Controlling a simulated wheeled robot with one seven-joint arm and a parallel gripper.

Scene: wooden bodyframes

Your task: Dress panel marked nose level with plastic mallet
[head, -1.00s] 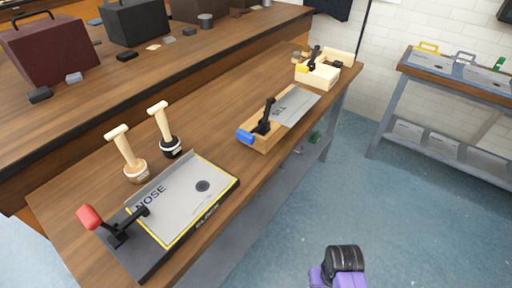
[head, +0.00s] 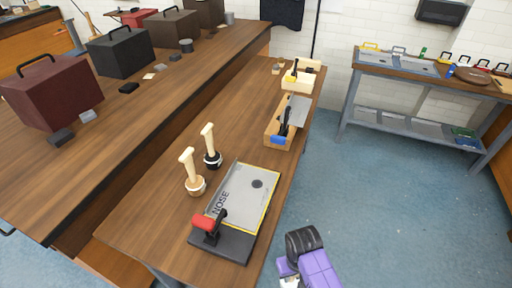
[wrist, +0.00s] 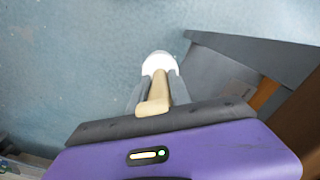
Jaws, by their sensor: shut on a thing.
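The grey panel marked NOSE (head: 238,204) lies on a black block with yellow edging near the front end of the wooden bench. A dark round spot (head: 258,184) shows on it. A red-handled clamp (head: 208,226) stands at its near end. My gripper (wrist: 159,88) is shut on the pale handle of a mallet (wrist: 158,62) with a white head, seen in the wrist view over the blue floor. In the head view my purple arm is low, right of the bench and apart from the panel; the gripper is mostly hidden there.
Two mallets stand on the bench, one with a tan head (head: 195,182) and one with a black head (head: 211,153). A wooden block with a blue-handled clamp (head: 279,138) and a pale box (head: 299,82) lie farther back. Open floor (head: 370,200) lies right of the bench.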

